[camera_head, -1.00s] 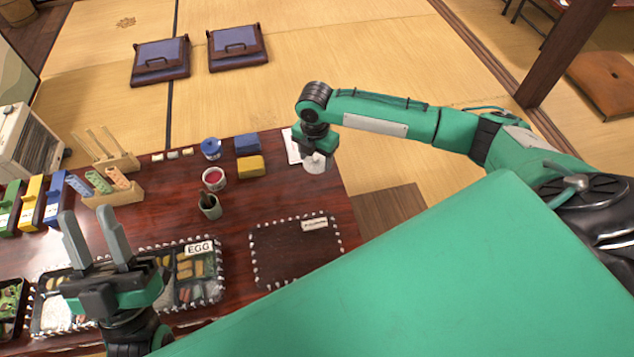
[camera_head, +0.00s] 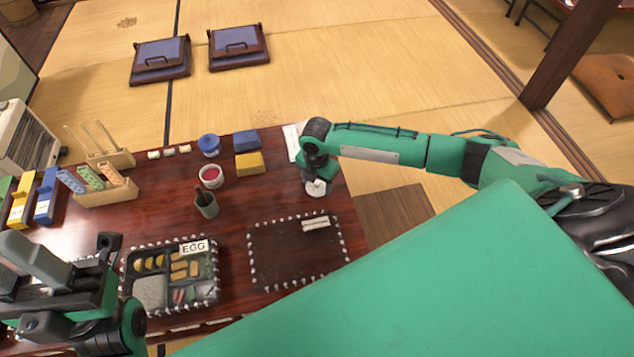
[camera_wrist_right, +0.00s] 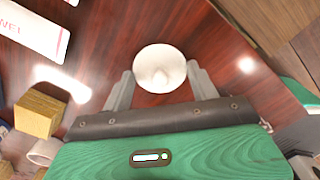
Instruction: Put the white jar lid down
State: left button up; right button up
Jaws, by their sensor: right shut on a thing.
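The white jar lid (camera_wrist_right: 160,68) is round with a small knob in its middle. My right gripper (camera_head: 315,184) is shut on it, with one finger on each side in the right wrist view. The lid (camera_head: 317,190) is low over the right end of the dark red table (camera_head: 240,222); I cannot tell whether it touches the wood. An open white jar with red contents (camera_head: 211,183) stands to the left of it. My left gripper (camera_head: 22,268) is at the lower left, its fingers apart with nothing seen between them.
A white card or towel packet (camera_head: 292,142) lies just behind the lid. Yellow (camera_head: 249,166) and blue (camera_head: 246,140) blocks, a blue-lidded jar (camera_head: 209,143) and a dark cup (camera_head: 206,207) stand to the left. The table's right edge is close.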

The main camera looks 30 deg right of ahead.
jog(key=shift+r, duration=0.1)
jog(key=o, duration=1)
jog(key=shift+c, duration=0.2)
